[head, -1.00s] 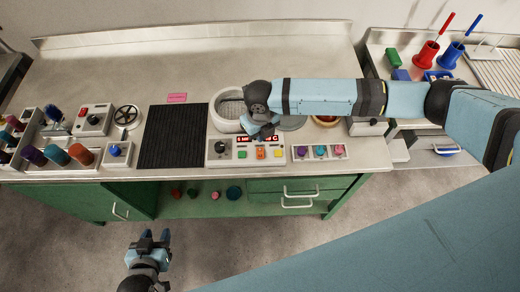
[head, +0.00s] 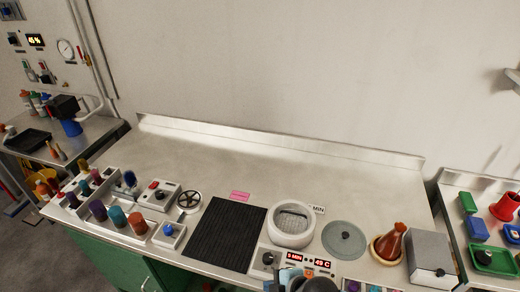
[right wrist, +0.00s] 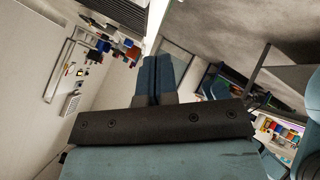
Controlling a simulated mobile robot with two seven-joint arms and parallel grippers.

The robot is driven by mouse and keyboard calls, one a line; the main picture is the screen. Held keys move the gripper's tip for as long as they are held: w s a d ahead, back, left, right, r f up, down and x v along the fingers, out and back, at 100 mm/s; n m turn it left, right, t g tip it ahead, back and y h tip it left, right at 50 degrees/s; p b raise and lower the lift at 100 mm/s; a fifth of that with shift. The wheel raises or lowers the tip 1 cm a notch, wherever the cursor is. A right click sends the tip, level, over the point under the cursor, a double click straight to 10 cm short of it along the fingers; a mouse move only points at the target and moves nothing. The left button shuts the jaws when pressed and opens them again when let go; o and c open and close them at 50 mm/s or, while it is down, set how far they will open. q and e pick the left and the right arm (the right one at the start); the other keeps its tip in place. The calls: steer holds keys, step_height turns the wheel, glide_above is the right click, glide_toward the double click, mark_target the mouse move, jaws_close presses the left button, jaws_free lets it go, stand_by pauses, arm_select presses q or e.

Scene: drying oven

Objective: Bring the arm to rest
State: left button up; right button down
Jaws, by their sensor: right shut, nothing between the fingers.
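My right gripper (head: 292,279) shows only in part at the bottom edge of the head view, in front of the control panel with red displays (head: 308,259). In the right wrist view its two blue fingers (right wrist: 158,78) lie together, shut with nothing between them. The rest of my right arm is hidden below the head view. My left gripper is not in view.
The bench holds a round white oven chamber (head: 292,224), its grey lid (head: 344,240), a flask of red-brown liquid (head: 390,242), a grey box (head: 431,259) and a black mat (head: 226,234). Bottles in a rack (head: 97,210) stand at left. The bench's back strip is clear.

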steer(key=s+d+f+m+t+h, duration=0.2)
steer(key=s+d+m, duration=0.3)
steer(key=d+m, duration=0.3)
steer(key=s+d+f+m+t+h, duration=0.2)
steer(key=s+d+m, duration=0.3)
steer(key=d+m, duration=0.4)
steer(key=shift+s+f+m+t+h, duration=0.3)
steer(key=shift+m+t, duration=0.1)
steer(key=shift+t, duration=0.3)
steer(key=shift+d, duration=0.1)
